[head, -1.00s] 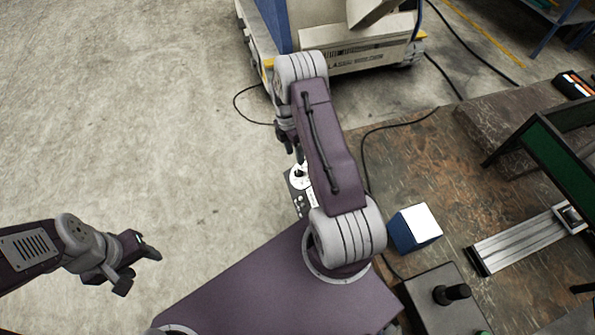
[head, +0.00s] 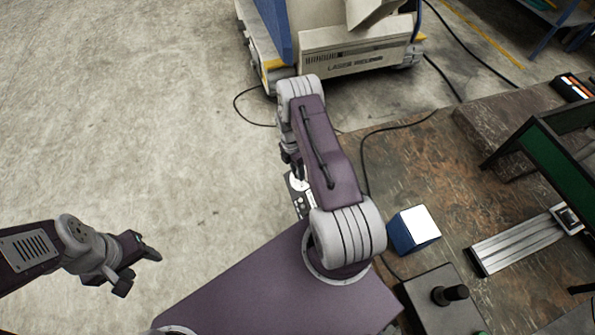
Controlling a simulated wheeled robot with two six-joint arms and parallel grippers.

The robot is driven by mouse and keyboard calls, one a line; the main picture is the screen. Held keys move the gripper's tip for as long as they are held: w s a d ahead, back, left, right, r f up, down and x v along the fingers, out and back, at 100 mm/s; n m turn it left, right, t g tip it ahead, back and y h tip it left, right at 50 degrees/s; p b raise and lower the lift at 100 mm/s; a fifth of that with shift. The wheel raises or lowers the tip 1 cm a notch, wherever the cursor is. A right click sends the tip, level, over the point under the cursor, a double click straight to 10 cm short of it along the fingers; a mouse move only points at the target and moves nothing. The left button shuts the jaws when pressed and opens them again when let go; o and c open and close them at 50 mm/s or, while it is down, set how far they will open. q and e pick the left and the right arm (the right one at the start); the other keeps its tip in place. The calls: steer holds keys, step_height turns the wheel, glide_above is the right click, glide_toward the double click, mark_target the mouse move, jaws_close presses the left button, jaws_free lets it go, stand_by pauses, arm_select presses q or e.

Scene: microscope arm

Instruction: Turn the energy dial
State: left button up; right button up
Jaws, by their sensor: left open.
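A small dark control panel (head: 302,203) with a pale round dial (head: 298,181) lies just left of my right forearm, partly hidden by it. My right gripper (head: 297,168) points down at the dial, and its tips overlap the dial in the picture. I cannot tell whether they touch it or whether the jaws are open. My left gripper (head: 142,266) is open and empty over the bare floor at the left, far from the panel.
A blue box with a white top (head: 414,228) stands on the brown table (head: 400,175), right of my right arm. A black joystick box (head: 447,300), a metal rail (head: 520,240) and a green-panelled frame (head: 555,160) are further right. A large machine (head: 355,60) stands beyond.

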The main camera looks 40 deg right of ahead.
jaws_close()
